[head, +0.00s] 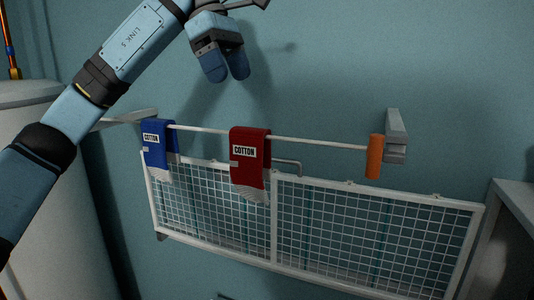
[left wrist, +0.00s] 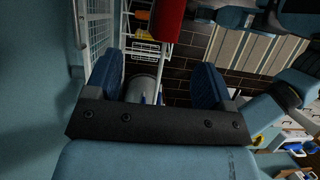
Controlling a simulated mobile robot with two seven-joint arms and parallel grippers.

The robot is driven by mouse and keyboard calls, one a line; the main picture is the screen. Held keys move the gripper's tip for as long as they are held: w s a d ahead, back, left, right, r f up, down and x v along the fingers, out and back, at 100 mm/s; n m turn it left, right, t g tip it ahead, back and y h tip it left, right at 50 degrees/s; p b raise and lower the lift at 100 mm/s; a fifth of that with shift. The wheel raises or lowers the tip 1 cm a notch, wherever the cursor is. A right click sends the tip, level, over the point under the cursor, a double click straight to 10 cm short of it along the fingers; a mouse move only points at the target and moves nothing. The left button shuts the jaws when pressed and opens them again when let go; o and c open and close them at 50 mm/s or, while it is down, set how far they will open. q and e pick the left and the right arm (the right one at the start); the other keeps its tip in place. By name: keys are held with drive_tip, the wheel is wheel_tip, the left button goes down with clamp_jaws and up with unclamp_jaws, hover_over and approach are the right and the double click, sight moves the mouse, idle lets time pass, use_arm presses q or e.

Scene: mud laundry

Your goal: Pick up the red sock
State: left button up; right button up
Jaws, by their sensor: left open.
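The red sock (head: 250,160) with a white "COTTON" label and pale cuff hangs folded over a thin white rod (head: 205,129) in the head view. My left gripper (head: 225,72) is open and empty, with its fingertips pointing down, above and slightly left of the red sock and apart from it. In the left wrist view, the red sock (left wrist: 168,20) shows at the top, beyond the gap between the blue fingers (left wrist: 157,82). My right gripper cannot be made out in either view.
A blue sock (head: 157,145) hangs on the rod to the left. An orange grip (head: 375,157) sits at the rod's right end, by a grey wall bracket (head: 396,135). A white wire grid (head: 350,225) is below the rod. The wall behind is close.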

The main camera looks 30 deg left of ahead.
sight(247, 128)
use_arm(q)
drive_tip(key=x, duration=0.3)
drive_tip(key=s+x, duration=0.1)
drive_tip(key=x, duration=0.2)
drive_tip(key=shift+s+d+f, duration=0.15)
drive_tip(key=shift+s+f, duration=0.05)
drive_tip(key=shift+f, duration=0.2)
drive_tip(key=shift+d+f, duration=0.25)
drive_tip(key=shift+f, duration=0.15)
drive_tip(key=p+x, duration=0.1)
drive_tip(key=x, duration=0.4)
drive_tip(key=c, duration=1)
use_arm(e)
drive_tip(key=shift+s+r, duration=0.3)
drive_tip(key=shift+s, duration=0.65)
